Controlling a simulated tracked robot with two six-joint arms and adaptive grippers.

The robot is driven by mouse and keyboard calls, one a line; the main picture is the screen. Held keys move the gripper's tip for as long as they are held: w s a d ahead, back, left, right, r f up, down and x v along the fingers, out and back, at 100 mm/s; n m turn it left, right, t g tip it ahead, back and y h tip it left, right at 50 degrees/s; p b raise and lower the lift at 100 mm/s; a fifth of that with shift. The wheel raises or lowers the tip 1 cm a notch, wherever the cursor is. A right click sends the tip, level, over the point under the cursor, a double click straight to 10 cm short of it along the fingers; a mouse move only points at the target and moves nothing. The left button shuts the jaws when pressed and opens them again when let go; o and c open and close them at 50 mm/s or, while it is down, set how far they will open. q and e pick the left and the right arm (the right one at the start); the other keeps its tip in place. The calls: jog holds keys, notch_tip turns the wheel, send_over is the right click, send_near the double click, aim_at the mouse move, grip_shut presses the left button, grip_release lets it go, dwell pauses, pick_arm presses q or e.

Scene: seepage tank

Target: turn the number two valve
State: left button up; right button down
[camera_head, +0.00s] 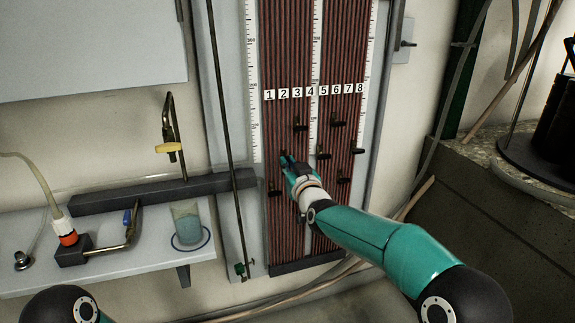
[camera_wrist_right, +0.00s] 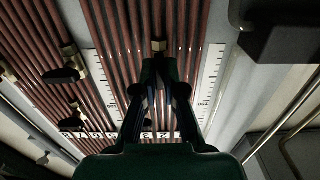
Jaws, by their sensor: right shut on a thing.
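The number plates (camera_head: 314,91) run from 1 to 8 across the red tube panel. My right gripper (camera_head: 287,160) reaches the tubes below plate 2 and is shut on a valve there, which fits the number two valve. In the head view the gripper mostly hides this valve. In the right wrist view my right gripper (camera_wrist_right: 159,62) has both fingertips close together at the valve's small brass-coloured body (camera_wrist_right: 158,45); its handle is hidden between the fingers. My left gripper is not in view.
Other black valve handles stand close by: one at lower left (camera_head: 275,191), one at upper right (camera_head: 300,126), and one under plate 5 (camera_head: 322,154). A shelf (camera_head: 135,262) on the left bears a glass beaker (camera_head: 187,224). A concrete block (camera_head: 500,215) stands on the right.

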jog(key=shift+a, duration=0.1)
jog(key=shift+f+m, duration=0.1)
jog(key=shift+m, duration=0.2)
jog(key=m+b, duration=0.1)
jog(key=m, duration=0.5)
jog(key=m+b, duration=0.2)
jog(key=m, duration=0.4)
jog(key=m+b, duration=0.2)
jog(key=m, duration=0.4)
jog(key=shift+d+f+m, duration=0.3)
jog(key=shift+d+f, duration=0.1)
dwell(0.4)
jog(key=c, duration=1.3)
grip_release()
jog(key=shift+w, duration=0.1)
jog(key=shift+o, duration=0.2)
jog(key=shift+r, duration=0.1)
